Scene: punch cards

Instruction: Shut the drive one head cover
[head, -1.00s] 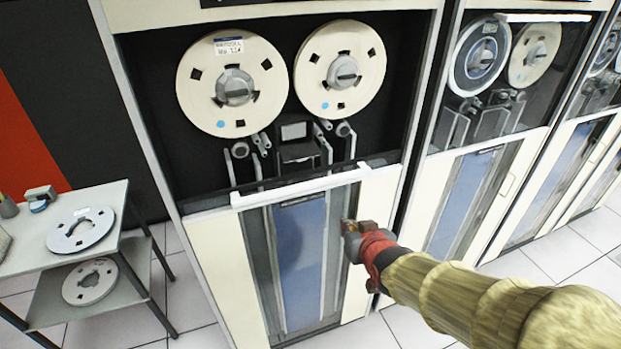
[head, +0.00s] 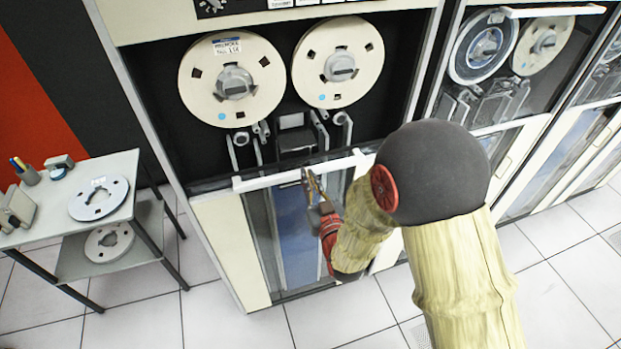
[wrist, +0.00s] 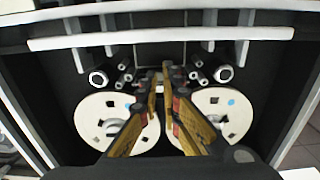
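The nearest tape drive has two cream reels, the left reel (head: 232,80) and the right reel (head: 338,64). Below and between them stands the head assembly (head: 297,138), a dark block with a grey panel on its upper part. I take this as the head cover; its exact position is hard to tell. My gripper (head: 310,174) is in front of the drive, just below the white bar and lower than the head block. In the wrist view my gripper (wrist: 160,68) points at the drive, its fingertips a narrow gap apart, with nothing seen between them.
A white horizontal bar (head: 300,170) crosses the drive below the heads and also shows in the wrist view (wrist: 160,37). Another drive stands at right. A grey cart (head: 60,221) with reels stands at left. The tiled floor (head: 240,325) in front is clear.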

